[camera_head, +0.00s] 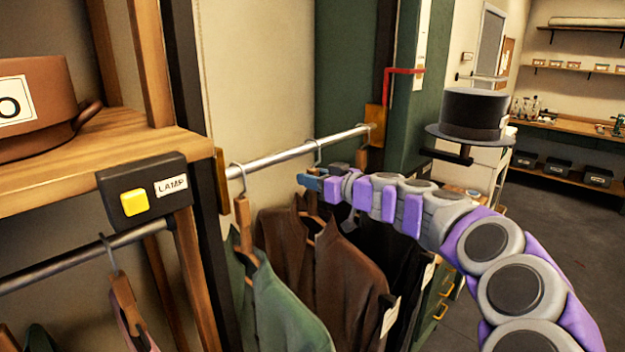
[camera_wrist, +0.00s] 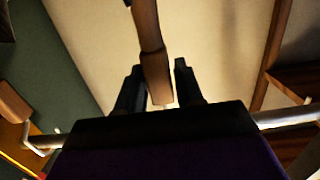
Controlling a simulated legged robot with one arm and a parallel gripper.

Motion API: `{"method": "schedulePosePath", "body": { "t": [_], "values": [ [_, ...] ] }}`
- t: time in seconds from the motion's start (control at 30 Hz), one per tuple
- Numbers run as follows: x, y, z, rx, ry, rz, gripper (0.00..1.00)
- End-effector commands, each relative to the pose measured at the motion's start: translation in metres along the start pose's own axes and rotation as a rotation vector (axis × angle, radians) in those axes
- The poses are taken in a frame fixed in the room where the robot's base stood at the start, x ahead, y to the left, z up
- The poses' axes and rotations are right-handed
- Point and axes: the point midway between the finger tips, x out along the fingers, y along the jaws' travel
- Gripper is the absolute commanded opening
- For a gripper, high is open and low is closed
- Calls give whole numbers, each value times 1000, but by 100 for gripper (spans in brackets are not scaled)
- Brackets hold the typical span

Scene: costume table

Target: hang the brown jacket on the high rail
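The brown jacket (camera_head: 340,275) hangs on a wooden hanger between a green jacket (camera_head: 270,305) and a black garment. A hook above it loops over the silver rail (camera_head: 280,155), the higher of two rails in the head view. My gripper (camera_head: 310,184) is at the neck of the brown jacket's hanger, just below this rail. In the wrist view, a wooden hanger neck (camera_wrist: 152,60) lies between my two dark fingers (camera_wrist: 160,85). They are close on both sides, but whether they press on it is unclear. My gripper body hides the hook there.
A lower rail (camera_head: 80,260) with other hangers runs at left, under a shelf holding a brown hatbox (camera_head: 40,110). A black lamp box (camera_head: 143,186) has a yellow button. A dark top hat (camera_head: 473,115) is on a stand at right. Open floor (camera_head: 550,235) lies beyond.

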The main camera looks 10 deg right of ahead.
Motion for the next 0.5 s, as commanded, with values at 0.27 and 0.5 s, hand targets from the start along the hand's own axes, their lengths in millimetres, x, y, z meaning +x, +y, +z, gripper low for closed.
{"method": "schedulePosePath", "body": {
  "t": [0.27,0.5],
  "values": [
    [1,0,1,0,-2,-1,60],
    [0,0,2,0,-3,-1,60]
  ]
}}
